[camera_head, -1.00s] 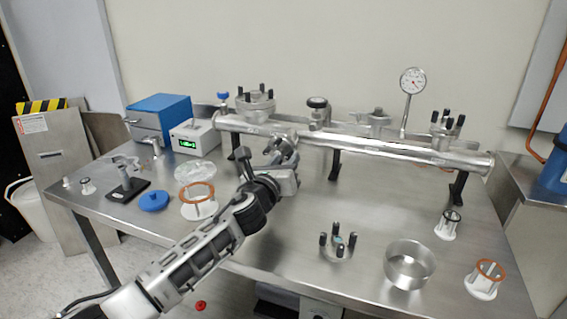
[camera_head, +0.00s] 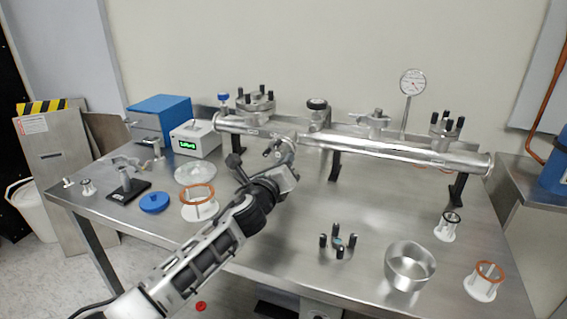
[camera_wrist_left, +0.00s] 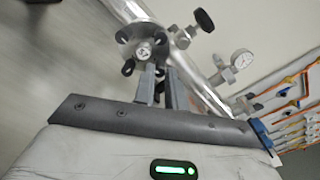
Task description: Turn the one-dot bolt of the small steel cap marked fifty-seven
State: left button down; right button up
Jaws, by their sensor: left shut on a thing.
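A small steel cap (camera_wrist_left: 143,50) with dark bolts sits on the front of the long steel pipe; it fills the top middle of the left wrist view. In the head view it is partly hidden behind my left gripper (camera_head: 277,160). The two fingers of that gripper (camera_wrist_left: 160,80) reach to the cap's lower edge and are shut on one of its bolts, which is mostly hidden between them. The number on the cap and the dots on the bolts are too small to read. My right gripper is not in view.
The steel pipe (camera_head: 390,151) runs along the back with a gauge (camera_head: 413,82) and valves. A blue lid (camera_head: 154,202) is at left. The table centre is clear.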

pick_arm(q)
jog(key=shift+f+n, duration=0.1)
jog(key=shift+n, duration=1.4)
jog(key=c, duration=1.4)
grip_release()
jog(key=shift+c, duration=0.2)
jog(key=p+v, duration=0.1)
jog(key=v, duration=1.5)
jog(key=shift+p, duration=0.35)
